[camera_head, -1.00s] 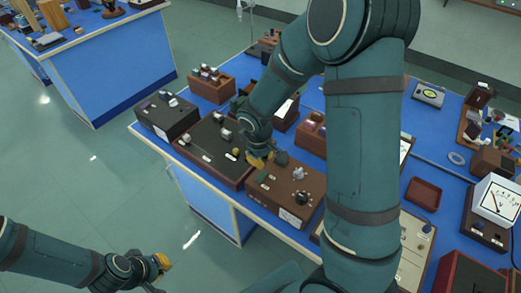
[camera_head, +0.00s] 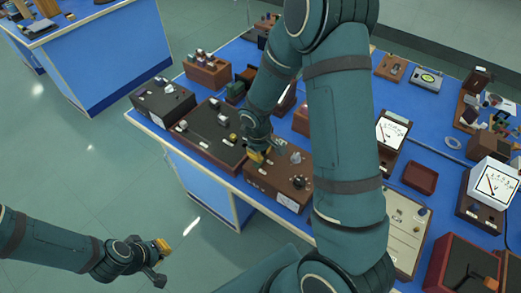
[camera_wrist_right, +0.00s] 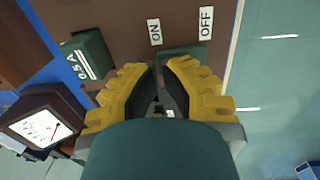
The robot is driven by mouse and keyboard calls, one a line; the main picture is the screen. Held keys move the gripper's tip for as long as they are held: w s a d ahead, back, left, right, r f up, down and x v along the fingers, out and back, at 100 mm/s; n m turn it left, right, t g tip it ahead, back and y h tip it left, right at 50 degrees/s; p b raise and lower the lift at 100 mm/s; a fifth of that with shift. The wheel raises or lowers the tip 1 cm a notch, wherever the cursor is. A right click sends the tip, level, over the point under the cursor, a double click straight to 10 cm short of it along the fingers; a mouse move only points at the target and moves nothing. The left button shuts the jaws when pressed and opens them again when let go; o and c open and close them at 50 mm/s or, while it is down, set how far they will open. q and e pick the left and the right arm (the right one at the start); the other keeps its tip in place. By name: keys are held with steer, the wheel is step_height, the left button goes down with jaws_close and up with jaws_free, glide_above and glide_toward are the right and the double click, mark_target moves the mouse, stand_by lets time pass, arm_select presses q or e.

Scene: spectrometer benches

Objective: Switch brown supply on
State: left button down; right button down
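The brown supply (camera_head: 262,185) is a brown box with a dark knob and a pale knob on top, at the front edge of the blue bench. My right gripper (camera_head: 262,154) points down over its left part. In the right wrist view, the yellow fingers of this gripper (camera_wrist_right: 160,72) are slightly apart with nothing clearly held. Beyond them are the ON label (camera_wrist_right: 154,32) and the OFF label (camera_wrist_right: 206,23). A dark green part (camera_wrist_right: 184,52) lies just past the right finger, partly hidden. My left gripper (camera_head: 160,262) hangs over the floor, apparently open and empty.
A long dark box (camera_head: 208,128) stands just left of the supply, and a black box (camera_head: 160,102) beyond it. A green block marked 0.5 A (camera_wrist_right: 88,54) is near the fingers.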

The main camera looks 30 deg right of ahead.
steer(key=shift+d+f+y+p, duration=0.15)
steer(key=shift+f+y+p, duration=0.05)
steer(key=shift+y+p, duration=0.25)
steer(key=shift+f+b, duration=0.25)
steer(key=shift+b, duration=0.05)
arm_select(q)
steer(key=shift+r, duration=0.55)
arm_select(e)
steer(key=shift+s, duration=0.15)
steer(key=shift+r+p, duration=0.5)
steer(key=shift+r, duration=0.3)
arm_select(q)
steer(key=shift+r, duration=0.5)
arm_select(e)
steer(key=shift+w, duration=0.2)
